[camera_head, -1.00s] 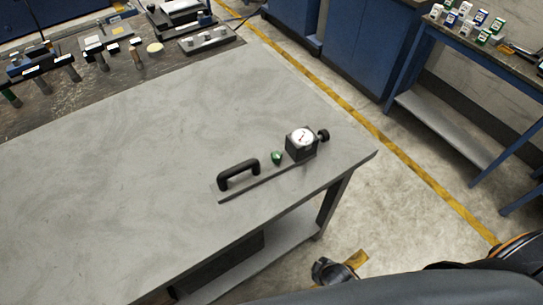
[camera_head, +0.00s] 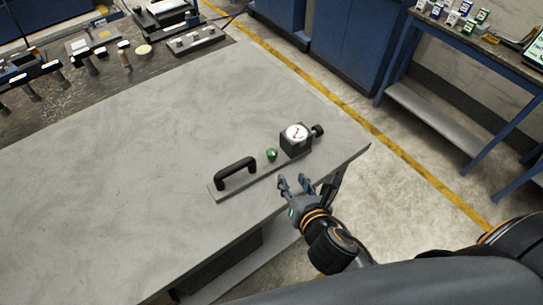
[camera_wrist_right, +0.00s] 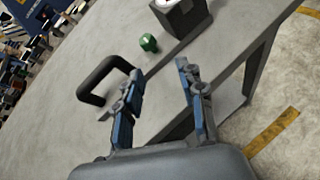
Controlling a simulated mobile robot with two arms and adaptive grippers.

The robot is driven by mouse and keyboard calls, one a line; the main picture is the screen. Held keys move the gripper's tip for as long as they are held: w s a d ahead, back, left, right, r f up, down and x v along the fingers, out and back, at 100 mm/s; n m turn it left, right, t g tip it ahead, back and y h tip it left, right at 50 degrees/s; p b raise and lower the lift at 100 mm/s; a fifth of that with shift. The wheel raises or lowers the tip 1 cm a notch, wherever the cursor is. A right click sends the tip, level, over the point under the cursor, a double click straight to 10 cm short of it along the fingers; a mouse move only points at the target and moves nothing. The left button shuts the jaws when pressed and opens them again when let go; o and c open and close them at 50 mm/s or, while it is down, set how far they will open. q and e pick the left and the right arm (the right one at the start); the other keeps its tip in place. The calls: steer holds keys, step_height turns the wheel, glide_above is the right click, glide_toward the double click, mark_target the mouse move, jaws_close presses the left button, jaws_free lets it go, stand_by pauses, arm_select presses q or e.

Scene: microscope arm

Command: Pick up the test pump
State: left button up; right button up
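The test pump (camera_head: 258,168) lies near the right front edge of the grey table. It has a flat grey base, a black arched handle (camera_head: 235,171) at its left end, a green knob (camera_head: 271,154), and a dark block with a white dial gauge (camera_head: 296,134) at its right end. My right gripper (camera_head: 295,183) is open and empty at the table's front edge, just in front of the pump and apart from it. In the right wrist view, the handle (camera_wrist_right: 105,82) is left of the open fingers (camera_wrist_right: 158,88). My left gripper is not in view.
The grey table top (camera_head: 120,170) is clear left of the pump. Tools and devices lie on a dark mat (camera_head: 90,85) at the far left. A blue workbench (camera_head: 455,75) with small boxes stands at the right, past a yellow floor line.

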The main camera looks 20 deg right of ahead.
steer(key=a+r+n, duration=0.1)
steer(key=n, duration=0.2)
steer(key=t, duration=0.1)
glide_toward(271, 151)
steer(key=shift+y, duration=0.3)
steer(key=x, duration=0.2)
steer(key=p+x, duration=0.1)
steer(key=x, duration=0.1)
steer(key=shift+w+d+f, duration=0.15)
steer(key=shift+w+d, duration=0.05)
steer(key=shift+w, duration=0.05)
steer(key=shift+p+x, duration=0.4)
steer(key=shift+x, duration=2.25)
steer(key=shift+s+d+f, duration=0.1)
steer(key=shift+s, duration=0.05)
jaws_close()
